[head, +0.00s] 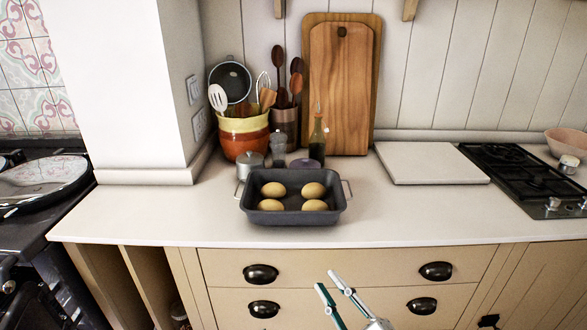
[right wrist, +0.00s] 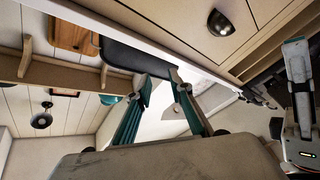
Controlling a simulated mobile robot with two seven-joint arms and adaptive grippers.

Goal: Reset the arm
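My right gripper (head: 328,281) is in the lower middle of the head view, in front of the drawers and below the countertop edge. Its two teal and grey fingers are apart, with nothing between them. They also show in the right wrist view (right wrist: 160,84), spread and empty. A grey and white part of my own body (right wrist: 300,95) stands at the right edge of the right wrist view. It may be my left arm; its fingers cannot be made out. No left arm shows in the head view.
A dark roasting pan (head: 290,217) with several round yellow-brown items stands on the white counter (head: 420,220). Behind are a utensil crock (head: 243,140), jars, a bottle and cutting boards (head: 340,90). A gas hob (head: 510,170) is at right. Drawer handles (head: 436,271) stick out near my right gripper.

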